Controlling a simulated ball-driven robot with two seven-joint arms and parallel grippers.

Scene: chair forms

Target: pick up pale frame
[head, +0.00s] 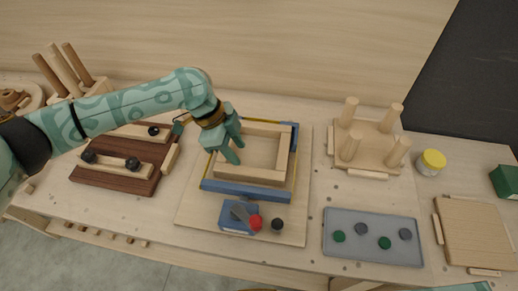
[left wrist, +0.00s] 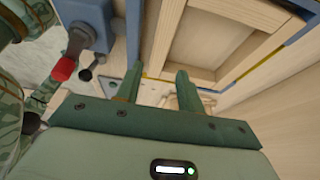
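The pale frame (head: 251,178) is a square of light wood rails lying inside a blue-edged fixture (head: 236,190) on a wooden board. In the left wrist view the pale frame (left wrist: 235,58) shows at the top, beyond the fingers. My left gripper (head: 234,151) is over the frame's left side, fingers pointing down. In the left wrist view its two fingers (left wrist: 157,88) stand apart with nothing clearly between them. Whether they touch the frame I cannot tell. My right gripper does not show clearly.
A blue clamp with a red knob (head: 256,222) sits at the fixture's front. A grey tray (head: 372,252) with green and grey discs is at right, below a pegged wooden seat (head: 366,151). A yellow-lidded jar (head: 431,162) stands further right. A dark brown board (head: 118,177) is at left.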

